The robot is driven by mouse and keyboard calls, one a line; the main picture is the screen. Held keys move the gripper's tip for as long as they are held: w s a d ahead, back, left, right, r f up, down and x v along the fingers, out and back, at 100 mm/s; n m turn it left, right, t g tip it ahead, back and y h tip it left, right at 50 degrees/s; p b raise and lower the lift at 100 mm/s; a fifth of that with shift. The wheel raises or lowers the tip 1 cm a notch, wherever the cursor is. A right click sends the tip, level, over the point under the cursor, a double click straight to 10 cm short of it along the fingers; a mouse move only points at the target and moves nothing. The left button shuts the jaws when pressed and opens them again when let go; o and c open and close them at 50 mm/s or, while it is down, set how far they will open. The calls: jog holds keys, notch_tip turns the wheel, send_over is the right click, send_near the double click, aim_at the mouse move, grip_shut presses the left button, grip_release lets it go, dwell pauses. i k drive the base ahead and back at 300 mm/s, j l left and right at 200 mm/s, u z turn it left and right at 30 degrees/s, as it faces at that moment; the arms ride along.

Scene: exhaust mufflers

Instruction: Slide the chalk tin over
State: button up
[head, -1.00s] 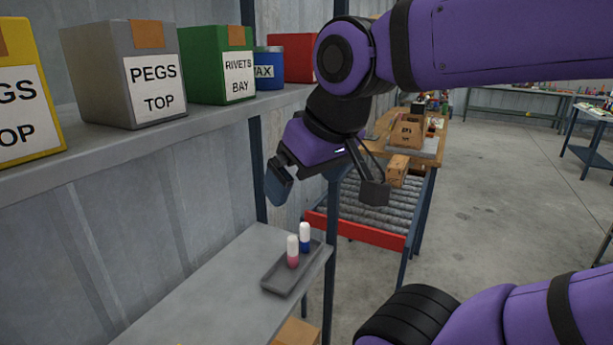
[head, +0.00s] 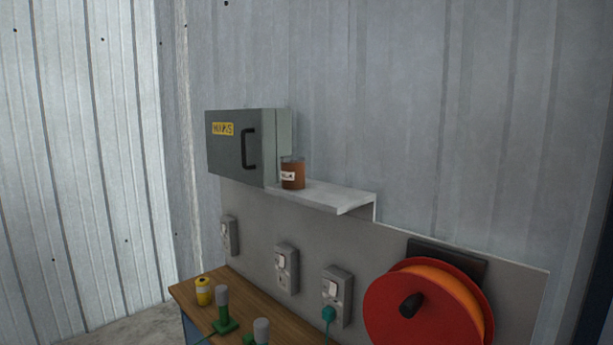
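No tin that I can read as the chalk tin is in view. A brown jar or tin (head: 293,174) with a small white label stands upright on a small pale shelf (head: 335,195). Its label is too small to read surely. A yellow container (head: 203,291) with a pale band stands on the wooden bench (head: 243,298) below. I cannot tell what it holds. My gripper is not in this view.
A grey wall cabinet (head: 240,146) with a black handle is left of the jar. Sockets (head: 286,268) line the panel, one with a teal plug (head: 328,314). A red and orange reel (head: 425,305) hangs at the right. Grey-topped green items (head: 223,309) stand on the bench.

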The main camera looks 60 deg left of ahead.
aim_at(292, 167)
jog(key=u, duration=2.1)
jog(key=i+j+z, duration=0.15)
jog(key=j, duration=0.3)
jog(key=i+j+z, duration=0.1)
jog(key=i+j, duration=0.2)
jog(key=j, duration=0.15)
jog(key=i+j+z, duration=0.15)
jog(key=j, duration=0.35)
jog(key=i+j+z, duration=0.15)
jog(key=j, duration=0.35)
jog(key=i+j+z, duration=0.1)
jog(key=i+j, duration=0.15)
jog(key=j, duration=0.3)
jog(key=i+j+z, duration=0.15)
jog(key=j, duration=0.35)
jog(key=i+j+z, duration=0.15)
jog(key=j, duration=0.4)
jog(key=j+z, duration=0.15)
jog(key=j, duration=0.4)
